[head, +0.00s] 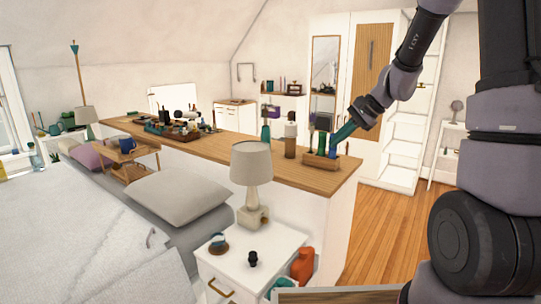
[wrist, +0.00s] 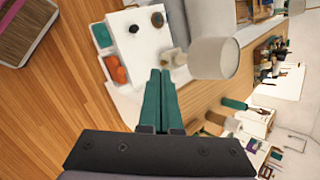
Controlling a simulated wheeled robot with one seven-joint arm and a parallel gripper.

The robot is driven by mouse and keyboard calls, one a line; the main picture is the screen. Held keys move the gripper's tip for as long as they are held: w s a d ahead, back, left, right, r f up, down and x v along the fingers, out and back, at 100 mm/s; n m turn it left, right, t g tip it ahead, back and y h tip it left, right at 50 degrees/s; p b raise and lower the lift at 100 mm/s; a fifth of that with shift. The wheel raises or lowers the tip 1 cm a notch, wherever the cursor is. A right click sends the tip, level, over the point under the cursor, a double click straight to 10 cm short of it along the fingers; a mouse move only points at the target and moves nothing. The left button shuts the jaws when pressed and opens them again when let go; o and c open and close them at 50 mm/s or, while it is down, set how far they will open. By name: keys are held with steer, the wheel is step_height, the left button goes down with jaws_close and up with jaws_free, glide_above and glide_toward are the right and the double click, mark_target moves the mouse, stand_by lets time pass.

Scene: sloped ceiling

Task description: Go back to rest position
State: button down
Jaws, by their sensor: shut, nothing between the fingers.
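My gripper (head: 336,139) shows in the head view at the end of my arm, which reaches in from the upper right. Its teal fingers point down and left, by the small wooden holder (head: 319,160) at the right end of the long wooden counter (head: 250,150). I cannot tell from this view whether they touch it. In the wrist view my gripper (wrist: 160,72) has its two teal fingers together, with nothing seen between them. Beyond them are the lamp (wrist: 214,58) and the white nightstand (wrist: 135,35).
In the head view, the lamp (head: 251,165) stands on the nightstand (head: 272,251), beside the bed (head: 80,230). Bottles (head: 290,138) stand on the counter left of my gripper. A white wardrobe (head: 340,30) stands behind. Wooden floor (head: 385,230) is open right of the counter.

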steer(key=s+d+r+n+t+h, duration=0.2)
steer(key=s+r, duration=0.5)
steer(key=s, duration=0.4)
steer(key=s+d+r+n+t+h, duration=0.2)
steer(key=s+r, duration=0.6)
steer(key=s, duration=0.4)
steer(key=n+h, duration=0.1)
steer(key=n, duration=0.1)
steer(key=shift+s+d+n, duration=0.15)
steer(key=shift+d+n, duration=0.15)
steer(key=shift+d, duration=0.1)
